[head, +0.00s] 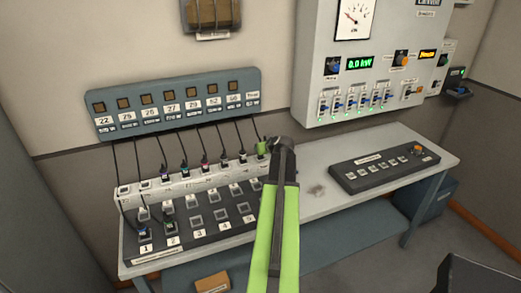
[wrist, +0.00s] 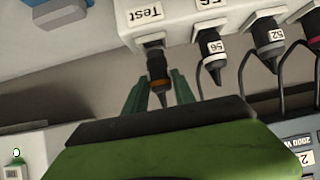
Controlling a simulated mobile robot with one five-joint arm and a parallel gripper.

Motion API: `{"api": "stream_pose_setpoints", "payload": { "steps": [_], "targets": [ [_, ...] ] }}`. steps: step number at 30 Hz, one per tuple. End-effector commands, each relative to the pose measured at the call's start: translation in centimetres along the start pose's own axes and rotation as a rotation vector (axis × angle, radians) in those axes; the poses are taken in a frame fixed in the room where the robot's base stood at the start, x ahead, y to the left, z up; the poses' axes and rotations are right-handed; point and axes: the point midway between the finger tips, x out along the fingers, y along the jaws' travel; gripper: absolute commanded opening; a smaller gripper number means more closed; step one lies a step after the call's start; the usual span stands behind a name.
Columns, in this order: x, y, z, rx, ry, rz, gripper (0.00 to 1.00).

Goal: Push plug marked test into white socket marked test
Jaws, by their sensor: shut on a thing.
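The test plug (wrist: 158,68), dark with an orange band, is between the green fingers of my gripper (wrist: 156,92) in the wrist view. The gripper is shut on it. The white socket marked Test (wrist: 152,40) is at the end of a white strip, upside down in this view. The plug's end meets the socket's dark square opening; how deep it sits I cannot tell. In the head view my gripper (head: 262,149) is at the right end of the white strip (head: 150,190), and my arm hides the plug and socket there.
Neighbouring plugs marked 56 (wrist: 213,48) and 52 (wrist: 267,38) sit in the strip close by, with cables. A blue-grey panel (head: 180,84) hangs above. A numbered black board (head: 185,238) lies in front. A dark control box (head: 384,166) stands right on the table.

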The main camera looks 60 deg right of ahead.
Motion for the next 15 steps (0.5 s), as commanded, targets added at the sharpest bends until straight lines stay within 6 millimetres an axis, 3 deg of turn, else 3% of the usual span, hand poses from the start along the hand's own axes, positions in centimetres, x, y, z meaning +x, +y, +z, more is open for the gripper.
{"api": "stream_pose_setpoints", "payload": {
  "steps": [15],
  "targets": [
    [0.41, 0.07, 0.86, 0.001, 0.0, 0.001, 0.0]
  ]
}}
